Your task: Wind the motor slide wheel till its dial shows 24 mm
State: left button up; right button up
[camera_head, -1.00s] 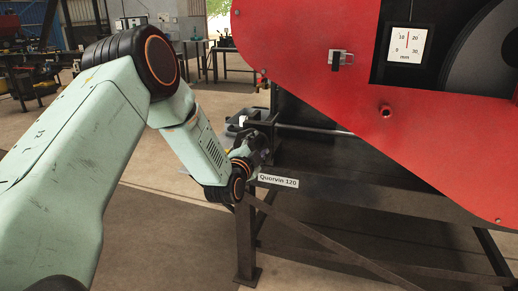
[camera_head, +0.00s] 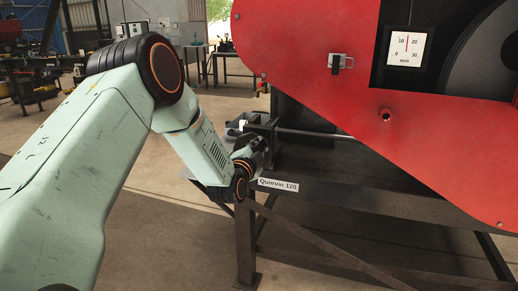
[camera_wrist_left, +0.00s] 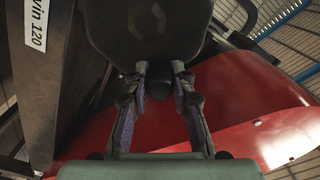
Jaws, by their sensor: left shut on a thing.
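The dial (camera_head: 405,48) is a white plate marked 0, 10, 20, 30 and mm on the red press. Its red needle stands roughly midway between 10 and 20. My left gripper (camera_head: 252,150) is beyond my wrist at the frame's left end, its fingers mostly hidden in the head view. The exact grip point is dark and hard to make out. My right gripper is not in view.
A label reading Quorvin 120 (camera_head: 278,185) is on the dark steel frame (camera_head: 246,240), close beside my left wrist. The red guard (camera_head: 320,70) with a latch (camera_head: 341,61) fills the right. Open floor (camera_head: 165,230) lies below; benches stand far behind.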

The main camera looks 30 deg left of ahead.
aim_at(238, 147)
pick_arm(q)
jog(key=shift+a+r, duration=0.1)
grip_shut()
